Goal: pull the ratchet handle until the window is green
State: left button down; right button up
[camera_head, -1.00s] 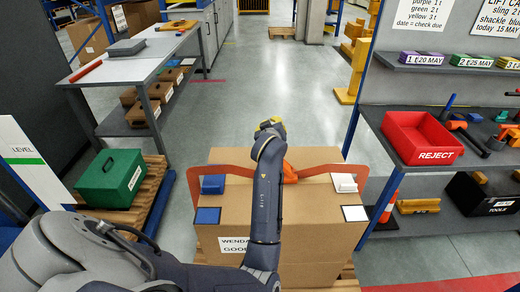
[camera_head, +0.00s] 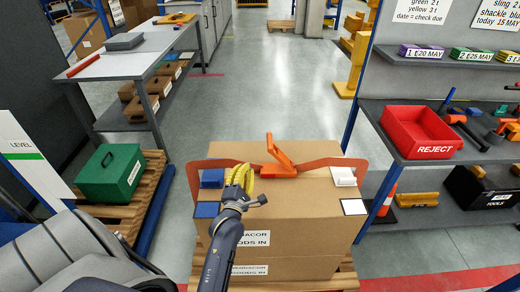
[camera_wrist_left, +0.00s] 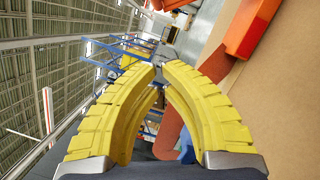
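The orange ratchet handle (camera_head: 280,158) stands tilted up on the rust-red strap (camera_head: 320,163) across the top of a cardboard carton (camera_head: 290,205). Orange ratchet parts also show at the top right of the left wrist view (camera_wrist_left: 250,28). My left gripper (camera_head: 240,176) is left of the handle and apart from it, by the blue corner pieces and the left part of the strap. In the left wrist view its yellow fingers (camera_wrist_left: 158,68) curve in until their tips nearly meet, with nothing held between them. I cannot make out a green window on the ratchet. My right gripper is not in view.
A blue corner piece (camera_head: 212,178) and a white one (camera_head: 343,176) sit under the strap. A green box (camera_head: 110,174) stands on a pallet at left. A red reject bin (camera_head: 420,132) is on the right shelf. The floor behind the carton is clear.

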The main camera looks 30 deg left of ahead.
pick_arm(q)
jog(key=w+r, duration=0.2)
jog(key=w, duration=0.8)
jog(key=shift+a+r+n, duration=0.15)
jog(key=shift+n, duration=0.15)
jog(key=shift+w, duration=0.1)
